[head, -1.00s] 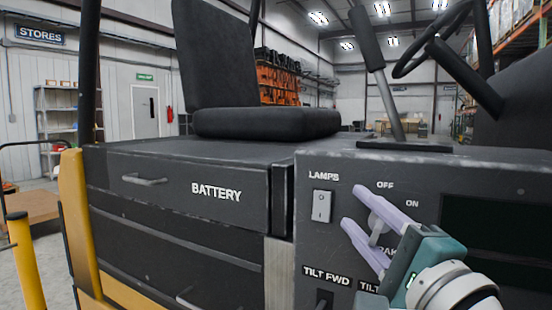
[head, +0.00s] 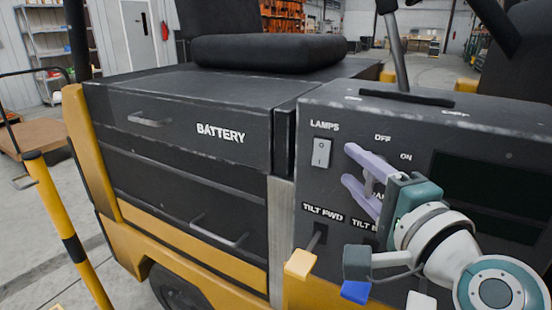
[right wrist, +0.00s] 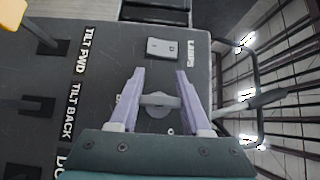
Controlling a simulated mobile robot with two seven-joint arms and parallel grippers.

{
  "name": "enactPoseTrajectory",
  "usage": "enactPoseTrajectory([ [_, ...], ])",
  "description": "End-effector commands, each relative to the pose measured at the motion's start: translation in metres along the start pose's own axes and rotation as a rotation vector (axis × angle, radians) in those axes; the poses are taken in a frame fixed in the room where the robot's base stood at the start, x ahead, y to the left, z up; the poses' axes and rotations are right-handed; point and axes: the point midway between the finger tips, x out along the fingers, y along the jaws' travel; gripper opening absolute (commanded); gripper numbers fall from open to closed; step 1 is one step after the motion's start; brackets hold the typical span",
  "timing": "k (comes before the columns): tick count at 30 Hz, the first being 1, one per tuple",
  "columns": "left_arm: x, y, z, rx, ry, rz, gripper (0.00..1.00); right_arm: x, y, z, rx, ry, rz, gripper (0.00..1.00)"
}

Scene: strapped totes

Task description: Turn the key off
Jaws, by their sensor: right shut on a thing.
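The key (head: 369,180) is a small grey key in the dark dash panel, below the white OFF and ON labels. My right gripper (head: 348,164) has its lilac fingers on either side of the key and is shut on it. In the right wrist view the key's wide grey head (right wrist: 160,101) spans the gap between the fingers of the gripper (right wrist: 157,78). The fingers partly cover the key in the head view, and I cannot tell exactly which label it points to. My left gripper is not in view.
A white LAMPS switch (head: 321,152) sits left of the key. Below are tilt levers, one with a yellow knob (head: 300,264) and one with a blue knob (head: 355,292), close under my right gripper. The BATTERY drawer (head: 180,125) is shut at left. A yellow post (head: 62,220) stands at far left.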

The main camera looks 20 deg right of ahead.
Motion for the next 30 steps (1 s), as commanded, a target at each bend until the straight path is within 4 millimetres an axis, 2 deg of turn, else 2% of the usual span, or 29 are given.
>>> enactPoseTrajectory([
  [2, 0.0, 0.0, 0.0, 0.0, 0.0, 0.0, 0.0, 0.0, 0.0, 0.0, -0.002, -0.001, 0.0, 0.0],
  [3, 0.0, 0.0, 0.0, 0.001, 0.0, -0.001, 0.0, 0.0, 0.0, 0.0, -0.002, -0.001, 0.0, 0.52],
  [10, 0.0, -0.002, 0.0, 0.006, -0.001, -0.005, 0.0, 0.0, 0.0, 0.0, -0.001, -0.001, 0.0, 0.78],
  [20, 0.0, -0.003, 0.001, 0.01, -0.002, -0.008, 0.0, -0.005, 0.0, 0.0, -0.001, -0.001, 0.001, 0.78],
  [23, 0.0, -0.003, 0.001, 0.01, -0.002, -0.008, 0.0, -0.017, 0.001, 0.0, -0.001, -0.001, 0.002, 0.78],
  [30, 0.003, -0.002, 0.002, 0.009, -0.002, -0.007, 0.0, -0.062, 0.002, 0.0, -0.003, -0.001, 0.003, 0.78],
])
